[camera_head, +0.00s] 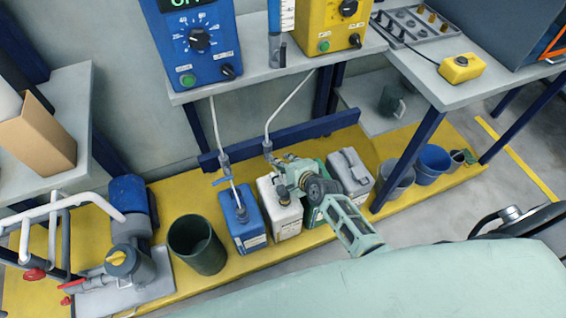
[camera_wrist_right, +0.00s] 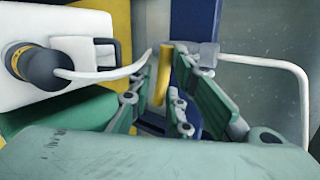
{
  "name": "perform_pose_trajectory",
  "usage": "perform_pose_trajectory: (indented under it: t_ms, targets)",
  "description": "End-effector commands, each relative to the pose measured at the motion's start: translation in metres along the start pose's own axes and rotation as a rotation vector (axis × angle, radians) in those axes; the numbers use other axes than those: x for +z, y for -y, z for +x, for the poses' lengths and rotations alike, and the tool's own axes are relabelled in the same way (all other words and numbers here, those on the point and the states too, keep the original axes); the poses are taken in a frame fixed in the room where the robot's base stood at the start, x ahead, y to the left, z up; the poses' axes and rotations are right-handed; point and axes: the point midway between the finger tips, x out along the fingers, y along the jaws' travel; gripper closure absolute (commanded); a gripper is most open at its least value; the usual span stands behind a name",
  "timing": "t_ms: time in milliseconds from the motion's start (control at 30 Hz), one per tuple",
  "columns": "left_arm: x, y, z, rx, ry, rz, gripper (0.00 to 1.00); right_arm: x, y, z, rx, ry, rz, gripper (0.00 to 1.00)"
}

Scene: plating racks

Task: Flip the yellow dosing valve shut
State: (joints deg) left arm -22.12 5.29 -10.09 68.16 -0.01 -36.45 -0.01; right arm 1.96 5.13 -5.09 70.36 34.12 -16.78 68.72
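The yellow dosing valve's lever (camera_wrist_right: 163,75) stands upright between the fingertips of my right gripper (camera_wrist_right: 161,68) in the right wrist view. In the head view my right gripper (camera_head: 284,172) reaches above the white canister, close to the grey valve body (camera_head: 267,146); the yellow lever is not distinguishable there. My left gripper is not in view.
A blue canister (camera_head: 240,222) with a blue-handled valve (camera_head: 222,179) stands left of the white canister (camera_head: 287,215). A grey canister (camera_head: 352,172) stands to the right. A dark bin (camera_head: 196,245) and a pump (camera_head: 130,262) are further left. A shelf edge overhangs above.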

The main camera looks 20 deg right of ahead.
Motion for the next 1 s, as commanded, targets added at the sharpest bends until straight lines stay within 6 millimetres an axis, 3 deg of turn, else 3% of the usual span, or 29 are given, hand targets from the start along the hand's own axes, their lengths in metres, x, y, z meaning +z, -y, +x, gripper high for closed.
perform_pose_trajectory:
  t_ms: [33, 167, 567, 767, 1000]
  targets:
    - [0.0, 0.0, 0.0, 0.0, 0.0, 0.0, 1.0, 0.004, -0.007, 0.0, 0.014, 0.006, 0.001, 0.79]
    - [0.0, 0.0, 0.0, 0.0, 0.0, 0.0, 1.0, 0.003, -0.005, 0.0, 0.01, 0.005, 0.001, 0.69]
    - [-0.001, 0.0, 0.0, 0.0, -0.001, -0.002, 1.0, 0.001, 0.0, -0.005, -0.001, 0.002, 0.002, 0.69]
    - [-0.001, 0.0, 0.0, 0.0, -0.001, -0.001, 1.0, 0.001, -0.001, -0.029, 0.0, 0.001, 0.003, 0.69]
    - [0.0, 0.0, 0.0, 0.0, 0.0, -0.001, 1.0, 0.001, -0.002, -0.073, 0.002, 0.002, 0.001, 0.69]
